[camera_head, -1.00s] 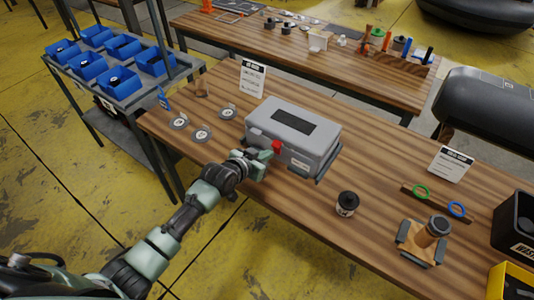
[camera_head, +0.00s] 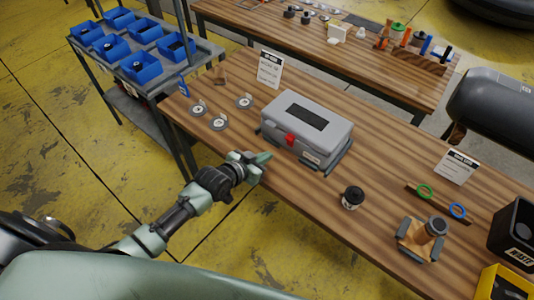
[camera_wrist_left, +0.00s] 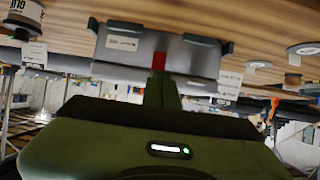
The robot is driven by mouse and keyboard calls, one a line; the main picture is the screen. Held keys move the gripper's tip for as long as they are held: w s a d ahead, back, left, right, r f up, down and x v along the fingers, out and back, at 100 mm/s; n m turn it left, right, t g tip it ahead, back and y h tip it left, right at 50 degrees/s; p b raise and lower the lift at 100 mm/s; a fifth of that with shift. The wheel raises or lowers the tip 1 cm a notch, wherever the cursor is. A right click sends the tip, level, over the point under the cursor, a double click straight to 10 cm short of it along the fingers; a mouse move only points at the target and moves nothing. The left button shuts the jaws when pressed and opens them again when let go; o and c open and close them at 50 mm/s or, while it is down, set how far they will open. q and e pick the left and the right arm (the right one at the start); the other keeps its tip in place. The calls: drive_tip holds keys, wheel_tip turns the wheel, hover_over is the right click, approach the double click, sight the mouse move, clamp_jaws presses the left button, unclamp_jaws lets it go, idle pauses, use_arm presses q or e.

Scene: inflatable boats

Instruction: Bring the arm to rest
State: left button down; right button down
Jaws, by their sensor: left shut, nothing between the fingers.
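My left gripper (camera_head: 262,158) is shut and empty, over the near edge of the wooden table (camera_head: 300,200) in the head view. It is just in front of and left of a grey lidded case (camera_head: 306,125) with a red latch (camera_head: 290,140), apart from it. In the left wrist view the picture is upside down: the closed fingers (camera_wrist_left: 161,90) point toward the red latch (camera_wrist_left: 159,62) and the case (camera_wrist_left: 150,45). My right gripper is not in view.
A glue pot (camera_head: 352,197), a wooden holder (camera_head: 420,240), green (camera_head: 424,191) and blue rings (camera_head: 457,210), and a waste bin (camera_head: 515,235) stand to the right. Several round discs (camera_head: 219,122) lie left of the case. A cart with blue bins (camera_head: 141,67) stands at the left.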

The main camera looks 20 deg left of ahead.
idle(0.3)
use_arm(q)
drive_tip(key=s+a+f+n+g+y+b, duration=0.1)
drive_tip(key=s+a+f+g+b, duration=0.1)
drive_tip(key=s+f, duration=0.65)
drive_tip(key=s+a+f+g+y+b, duration=0.15)
drive_tip(key=s+f, duration=0.25)
drive_tip(key=f, duration=0.9)
drive_tip(key=s+a+f+n+g+y+b, duration=0.1)
drive_tip(key=s+a+f+g+b, duration=0.15)
drive_tip(key=s+f, duration=0.6)
drive_tip(key=s+f+g+b, duration=0.2)
drive_tip(key=s+f, duration=0.7)
drive_tip(key=s, duration=0.4)
drive_tip(key=s+f+g+b, duration=0.2)
drive_tip(key=s+f, duration=0.7)
drive_tip(key=s, duration=0.4)
drive_tip(key=shift+s+d+f+y+b, duration=0.3)
drive_tip(key=shift+s+d+f+y, duration=0.05)
drive_tip(key=shift+d, duration=0.05)
